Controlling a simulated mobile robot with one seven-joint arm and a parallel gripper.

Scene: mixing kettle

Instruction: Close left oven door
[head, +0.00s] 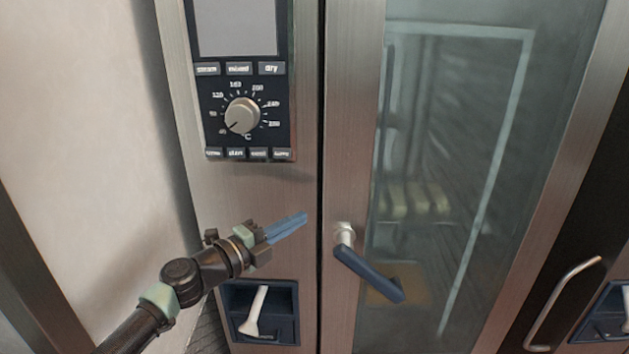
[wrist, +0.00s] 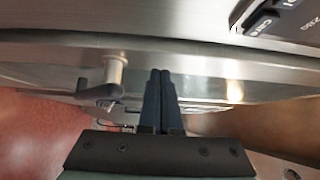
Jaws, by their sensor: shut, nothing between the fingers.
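The left oven door (head: 350,120) has a steel frame and a large glass pane. It stands against the oven front or nearly so. A narrow dark seam runs between it and the control panel side, and I cannot tell if it is fully shut. Its dark blue handle (head: 368,276) slants down to the right from a pale pivot. My gripper (head: 305,217) is shut and empty, left of the handle and apart from it, in front of the steel beside the seam. In the wrist view my shut fingers (wrist: 160,74) point toward the steel front, with the handle's pale pivot (wrist: 115,72) to their left.
The control panel (head: 240,100) with a temperature knob (head: 242,115) is above my gripper. A dark recess holding a pale grip (head: 256,312) is below it. A second oven's steel handle (head: 560,300) is at the far right. A pale wall (head: 90,120) is on the left.

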